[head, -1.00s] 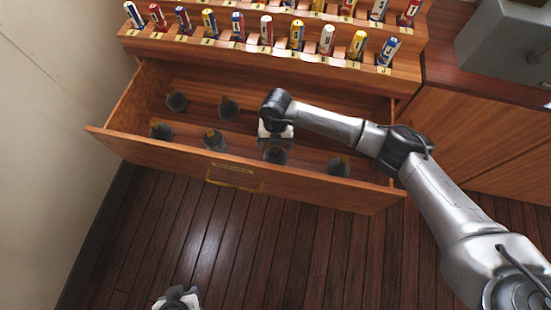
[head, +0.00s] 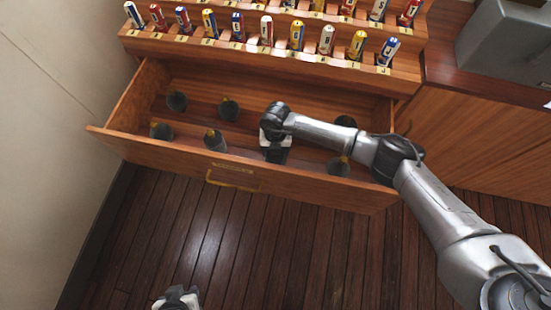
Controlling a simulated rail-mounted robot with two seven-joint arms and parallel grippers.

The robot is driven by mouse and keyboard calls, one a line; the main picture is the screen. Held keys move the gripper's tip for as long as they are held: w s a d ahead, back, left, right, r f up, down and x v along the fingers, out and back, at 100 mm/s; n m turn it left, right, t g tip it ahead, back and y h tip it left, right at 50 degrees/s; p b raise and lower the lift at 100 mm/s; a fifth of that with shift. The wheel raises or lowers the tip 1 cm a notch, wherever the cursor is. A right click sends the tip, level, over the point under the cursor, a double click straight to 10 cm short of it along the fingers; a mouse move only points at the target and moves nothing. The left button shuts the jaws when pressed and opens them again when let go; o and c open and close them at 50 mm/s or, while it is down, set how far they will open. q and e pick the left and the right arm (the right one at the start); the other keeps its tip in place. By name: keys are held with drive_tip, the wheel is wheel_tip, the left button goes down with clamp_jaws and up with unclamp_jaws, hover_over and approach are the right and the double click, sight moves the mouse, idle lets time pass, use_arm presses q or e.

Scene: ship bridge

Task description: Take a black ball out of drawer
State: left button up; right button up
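The open wooden drawer (head: 135,145) holds several dark, rounded objects with small yellowish tops, apparently the black balls. They stand in two rows: back left (head: 177,101), back middle (head: 228,109), back right (head: 345,121), front left (head: 161,131), front middle (head: 214,140) and front right (head: 338,166). My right gripper (head: 275,156) points down into the drawer's front row, over the spot of another black ball. Its fingers and that ball blend into one dark shape, so the grip is unclear. My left gripper (head: 178,299) is low at the bottom edge, away from the drawer, its fingers unclear.
A stepped wooden rack (head: 250,52) with several coloured, labelled cylinders stands behind the drawer. A grey box (head: 505,45) sits on the counter at right. A wall (head: 50,130) bounds the left. The wooden floor (head: 230,240) in front is clear.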

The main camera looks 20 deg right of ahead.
drive_tip(key=c, duration=0.7)
drive_tip(key=shift+o, duration=0.2)
